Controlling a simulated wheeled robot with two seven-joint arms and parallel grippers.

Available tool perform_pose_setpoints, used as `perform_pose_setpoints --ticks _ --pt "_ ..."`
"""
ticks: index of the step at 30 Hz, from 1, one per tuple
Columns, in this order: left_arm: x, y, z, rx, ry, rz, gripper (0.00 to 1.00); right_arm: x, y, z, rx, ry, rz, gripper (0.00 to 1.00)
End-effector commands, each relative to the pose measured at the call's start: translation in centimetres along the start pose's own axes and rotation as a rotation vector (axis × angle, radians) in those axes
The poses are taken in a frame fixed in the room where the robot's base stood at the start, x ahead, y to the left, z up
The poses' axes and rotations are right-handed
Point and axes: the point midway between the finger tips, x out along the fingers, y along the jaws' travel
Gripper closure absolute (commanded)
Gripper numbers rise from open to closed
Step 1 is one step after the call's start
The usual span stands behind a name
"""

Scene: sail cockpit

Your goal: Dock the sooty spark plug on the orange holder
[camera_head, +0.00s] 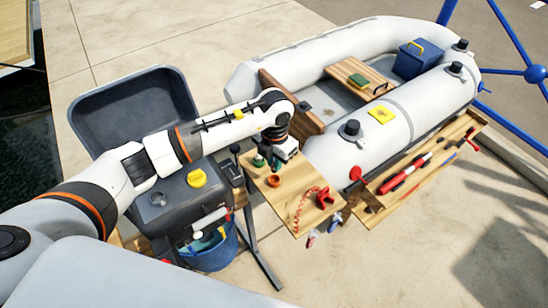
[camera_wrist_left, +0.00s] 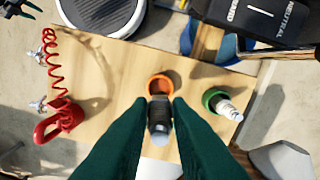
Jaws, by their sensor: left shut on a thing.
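My left gripper (camera_head: 275,163) is over the small wooden board (camera_head: 287,213). In the left wrist view, its green fingers (camera_wrist_left: 159,112) are shut on a dark, sooty spark plug (camera_wrist_left: 159,122). The orange holder (camera_head: 273,181) stands on the board; in the left wrist view (camera_wrist_left: 161,81) it is a round cup just beyond the plug's top end, which overlaps its near rim. I cannot tell the height gap. A green holder (camera_wrist_left: 215,96) to the right holds a white spark plug (camera_wrist_left: 229,110), tilted in this view. My right gripper is not in view.
A red kill switch with a coiled cord (camera_head: 324,197) lies at the board's front right. The dark outboard motor (camera_head: 185,195) with a yellow cap is to the left. The grey inflatable boat (camera_head: 335,160) is behind. A blue bucket (camera_head: 215,250) stands below.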

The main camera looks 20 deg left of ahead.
Motion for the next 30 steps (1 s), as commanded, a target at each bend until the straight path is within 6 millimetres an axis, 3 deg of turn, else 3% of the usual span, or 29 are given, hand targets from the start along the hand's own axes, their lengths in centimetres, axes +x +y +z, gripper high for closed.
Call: perform_pose_setpoints --ticks 12,30 --pt "4.4 0.1 0.0 0.003 0.0 0.001 1.0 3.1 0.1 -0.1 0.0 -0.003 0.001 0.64" --pt "4.7 0.0 0.0 0.004 0.001 0.0 1.0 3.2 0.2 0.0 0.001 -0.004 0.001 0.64"
